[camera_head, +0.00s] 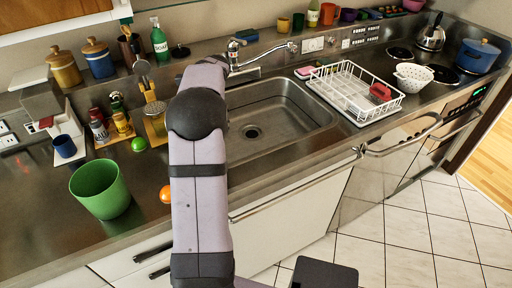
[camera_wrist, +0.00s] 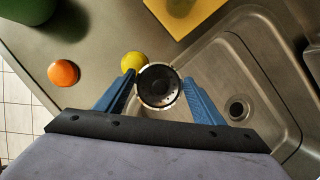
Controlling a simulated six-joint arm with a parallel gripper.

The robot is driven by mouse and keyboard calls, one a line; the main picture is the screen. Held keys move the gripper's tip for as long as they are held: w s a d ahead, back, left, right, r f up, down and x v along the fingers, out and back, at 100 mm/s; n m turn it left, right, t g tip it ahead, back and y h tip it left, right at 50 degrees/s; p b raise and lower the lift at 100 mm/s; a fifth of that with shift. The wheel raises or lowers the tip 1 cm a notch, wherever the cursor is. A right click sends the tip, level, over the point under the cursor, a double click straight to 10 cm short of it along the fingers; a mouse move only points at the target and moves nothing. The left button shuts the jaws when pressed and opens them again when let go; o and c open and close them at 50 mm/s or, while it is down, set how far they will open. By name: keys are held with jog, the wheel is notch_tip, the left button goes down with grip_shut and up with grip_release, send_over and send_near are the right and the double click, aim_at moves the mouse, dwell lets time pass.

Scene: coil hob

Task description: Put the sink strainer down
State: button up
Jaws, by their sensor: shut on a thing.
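The sink strainer (camera_wrist: 159,87) is a small dark round cup with a pale, holed rim. In the wrist view it is between the two blue fingers of my gripper (camera_wrist: 160,92), which is shut on it. It appears over the left edge of the sink; its height above the surface is hard to tell. The steel sink basin (camera_head: 277,110) has a round drain (camera_head: 252,132), and the drain also shows in the wrist view (camera_wrist: 238,108), right of the strainer. In the head view my arm hides the gripper and strainer.
A green bin (camera_head: 100,188) stands further left. A white dish rack (camera_head: 355,92) stands right of the sink. The basin looks empty.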

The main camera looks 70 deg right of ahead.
jog(key=s+d+f+m+g+h+p, duration=0.2)
jog(key=s+d+f+m+h+p, duration=0.15)
jog(key=s+d+f+m, duration=0.55)
jog(key=shift+w+a+f+m+p, duration=0.15)
jog(key=shift+w+f+m+p, duration=0.15)
jog(key=shift+f, duration=1.6)
jog(key=shift+w+a+f+m+p, duration=0.25)
jog(key=shift+w+f+m, duration=0.1)
jog(key=shift+f, duration=1.5)
jog(key=shift+w+a+f+m+p, duration=0.1)
jog(key=shift+w+f+m+p, duration=0.2)
jog(key=shift+f, duration=1.6)
jog(key=shift+f, duration=0.2)
jog(key=o, duration=1.1)
jog(key=shift+c, duration=0.2)
jog(key=shift+s+a+r, duration=0.15)
jog(key=shift+r, duration=0.55)
jog(key=b+v, duration=0.1)
jog(key=v, duration=1)
